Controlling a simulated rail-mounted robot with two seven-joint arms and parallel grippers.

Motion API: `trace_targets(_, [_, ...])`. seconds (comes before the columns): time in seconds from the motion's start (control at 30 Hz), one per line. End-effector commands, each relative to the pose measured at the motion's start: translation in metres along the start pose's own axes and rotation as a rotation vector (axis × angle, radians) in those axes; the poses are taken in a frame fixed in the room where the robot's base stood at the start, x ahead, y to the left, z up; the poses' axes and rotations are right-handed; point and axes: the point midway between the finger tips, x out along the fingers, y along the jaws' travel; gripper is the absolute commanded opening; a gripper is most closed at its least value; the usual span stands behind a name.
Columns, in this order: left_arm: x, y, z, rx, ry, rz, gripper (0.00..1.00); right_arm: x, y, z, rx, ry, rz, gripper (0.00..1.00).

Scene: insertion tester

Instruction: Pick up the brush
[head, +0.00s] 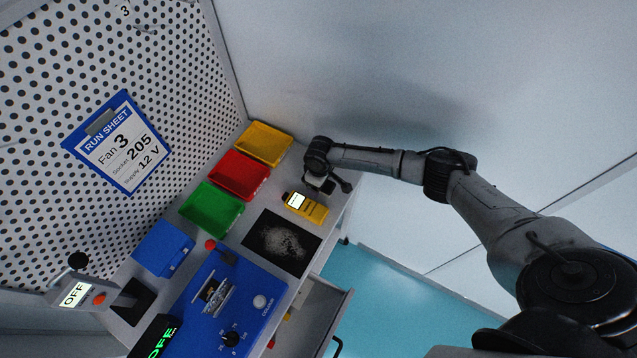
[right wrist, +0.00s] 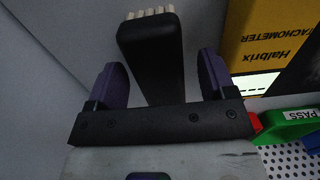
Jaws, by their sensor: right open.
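The brush (right wrist: 152,50) shows in the right wrist view as a dark, blocky handle with a row of cream bristles at its far end. My right gripper (right wrist: 158,82) is open, with one purple finger on each side of the handle. A gap shows on both sides, wider on the right. In the head view my right gripper (head: 322,183) is low over the bench's far right end, beside the yellow tachometer (head: 306,206). I cannot make out the brush clearly there. My left gripper is not in view.
Yellow (head: 264,145), red (head: 238,175) and green (head: 211,209) bins line the perforated panel. A black mat with pale debris (head: 279,243) lies near the tachometer. A blue tester (head: 262,322) stands closer, above an open drawer (head: 322,310). A wall borders the bench's far end.

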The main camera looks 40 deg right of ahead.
Motion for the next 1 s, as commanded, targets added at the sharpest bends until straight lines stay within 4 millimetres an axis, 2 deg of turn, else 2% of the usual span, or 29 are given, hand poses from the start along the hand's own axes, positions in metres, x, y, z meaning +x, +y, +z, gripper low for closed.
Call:
trace_targets(0.13, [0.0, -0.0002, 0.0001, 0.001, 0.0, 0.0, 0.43, -0.0001, -0.0001, 0.0001, 0.0, 0.0, 0.0, 0.76])
trace_targets(0.7, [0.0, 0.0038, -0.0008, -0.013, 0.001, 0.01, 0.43, -0.0002, -0.0001, 0.0001, 0.0, 0.0, 0.0, 0.22])
trace_targets(1.0, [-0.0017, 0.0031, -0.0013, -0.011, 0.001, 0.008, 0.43, -0.0021, 0.0, -0.0001, 0.0, 0.0, 0.0, 0.22])
